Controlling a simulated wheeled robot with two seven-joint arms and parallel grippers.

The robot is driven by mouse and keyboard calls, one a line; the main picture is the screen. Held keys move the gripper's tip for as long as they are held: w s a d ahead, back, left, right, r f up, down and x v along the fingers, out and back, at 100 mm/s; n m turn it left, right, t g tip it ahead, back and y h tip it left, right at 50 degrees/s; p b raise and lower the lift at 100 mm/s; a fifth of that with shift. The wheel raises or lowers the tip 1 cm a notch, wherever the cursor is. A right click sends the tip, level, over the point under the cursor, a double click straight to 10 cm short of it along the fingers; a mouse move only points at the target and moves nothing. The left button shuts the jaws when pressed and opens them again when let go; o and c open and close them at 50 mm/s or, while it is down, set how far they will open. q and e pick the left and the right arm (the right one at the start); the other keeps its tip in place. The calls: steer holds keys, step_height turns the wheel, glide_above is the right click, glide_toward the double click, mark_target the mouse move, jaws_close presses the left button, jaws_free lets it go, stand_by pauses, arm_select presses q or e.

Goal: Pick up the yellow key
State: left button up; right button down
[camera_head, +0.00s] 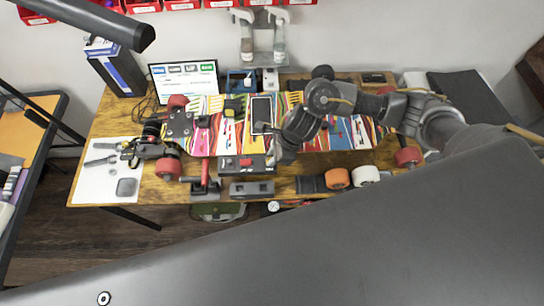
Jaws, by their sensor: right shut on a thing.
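My right gripper (274,158) reaches down from the right over the middle of the work table (215,172). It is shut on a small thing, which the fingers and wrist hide. I cannot make out a yellow key clearly. The gripper is beside a dark grey block with a red part (243,163), at the front edge of the colourful striped board (352,135); I cannot tell whether it touches either. My left gripper is not in view.
A white sheet with tools (96,187) lies at the table's left end. Loose orange and white wheels (338,178) lie at the front right.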

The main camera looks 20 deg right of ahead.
steer(key=shift+w+r+b, duration=0.1)
steer(key=shift+r+b, duration=0.2)
steer(key=shift+r, duration=0.1)
steer(key=s+a+r, duration=0.7)
steer(key=s+r, duration=0.4)
steer(key=s, duration=0.1)
steer(key=shift+s+r, duration=0.2)
steer(key=shift+r, duration=0.1)
steer(key=w+a+b, duration=0.4)
steer(key=w+b, duration=0.3)
steer(key=w, duration=0.2)
steer(key=shift+a+b, duration=0.25)
steer(key=shift+b, duration=0.05)
steer(key=shift+f, duration=0.15)
